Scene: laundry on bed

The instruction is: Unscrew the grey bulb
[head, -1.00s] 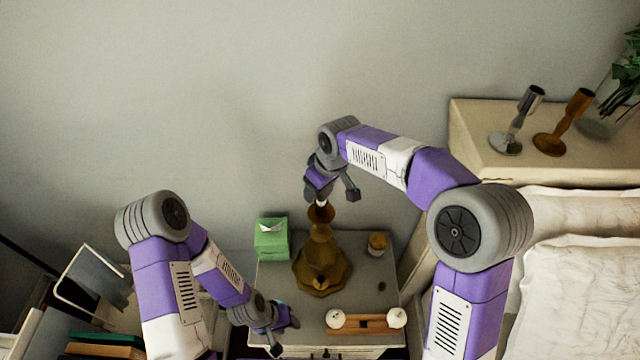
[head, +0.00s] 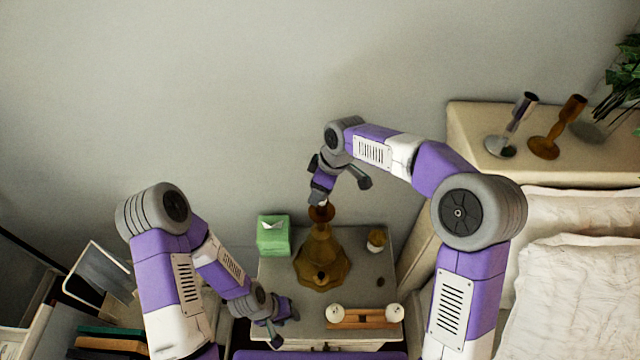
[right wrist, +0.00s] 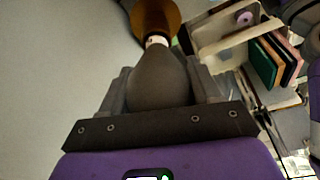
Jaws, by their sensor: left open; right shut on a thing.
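The grey bulb (right wrist: 158,80) fills the middle of the right wrist view, between the two fingers of my right gripper (right wrist: 160,88). Its pale base points at the brown cup (right wrist: 152,14) of the lamp; I cannot tell how far the base sits in the socket. In the head view my right gripper (head: 320,192) is just above the brass lamp (head: 321,262), which stands upright on the nightstand (head: 285,296). The bulb is hidden there by the gripper. My left gripper (head: 284,322) is open and empty, low near the nightstand's front left.
A wooden holder (head: 364,319) with a white bulb at each end lies at the nightstand's front. A green tissue box (head: 273,236) and a small jar (head: 376,240) flank the lamp. Two candlesticks (head: 514,122) stand on the right cabinet. Books (head: 105,343) are at lower left.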

